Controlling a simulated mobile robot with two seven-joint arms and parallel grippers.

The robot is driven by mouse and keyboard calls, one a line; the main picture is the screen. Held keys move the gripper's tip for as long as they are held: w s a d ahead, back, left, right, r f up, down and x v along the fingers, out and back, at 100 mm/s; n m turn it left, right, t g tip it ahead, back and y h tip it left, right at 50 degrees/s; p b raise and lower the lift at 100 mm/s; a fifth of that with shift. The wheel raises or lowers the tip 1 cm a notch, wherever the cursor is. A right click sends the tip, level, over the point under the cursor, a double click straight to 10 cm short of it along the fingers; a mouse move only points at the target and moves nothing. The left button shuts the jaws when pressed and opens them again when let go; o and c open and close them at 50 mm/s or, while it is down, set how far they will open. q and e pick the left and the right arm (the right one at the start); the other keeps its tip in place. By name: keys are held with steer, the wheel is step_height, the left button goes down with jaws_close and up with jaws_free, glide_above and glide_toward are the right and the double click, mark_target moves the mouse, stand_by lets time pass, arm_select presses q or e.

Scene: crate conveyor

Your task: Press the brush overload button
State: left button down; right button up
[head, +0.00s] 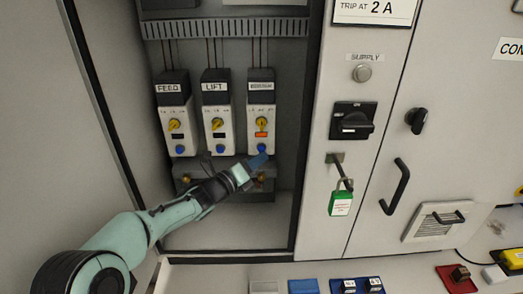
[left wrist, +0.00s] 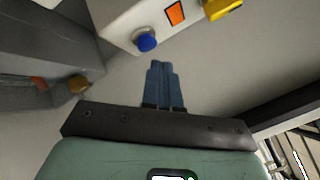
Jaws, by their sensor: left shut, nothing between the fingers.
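Three white overload units with black tops hang in the open cabinet: FEED (head: 174,128), LIFT (head: 217,128) and a third at the right (head: 261,100), whose label is too small to read surely. The third unit has a yellow knob (head: 261,112), an orange window (head: 261,123) and a blue button (head: 262,148) low on its face. My left gripper (head: 258,161) is shut and empty, its blue fingertips just below that button. In the left wrist view the button (left wrist: 146,40) lies just ahead and left of the fingertips (left wrist: 163,68); a gap shows. My right gripper is out of view.
A grey terminal block (head: 190,172) lies under the units, behind my left gripper. The cabinet's side walls are close on both sides. A panel at the right carries a black rotary switch (head: 353,120), a green padlock (head: 341,203) and a door handle (head: 396,187).

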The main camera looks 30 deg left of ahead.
arm_select(q)
steer(key=shift+w, duration=0.2)
stand_by(0.7)
steer(key=shift+w+a, duration=0.2)
steer(key=shift+w+a, duration=0.25)
steer(key=shift+w, duration=0.1)
stand_by(0.8)
steer(key=shift+s+b, duration=0.1)
steer(key=shift+b, duration=0.2)
steer(key=shift+s+d+b, duration=0.45)
steer(key=shift+s+b, duration=0.2)
steer(key=shift+b, duration=0.2)
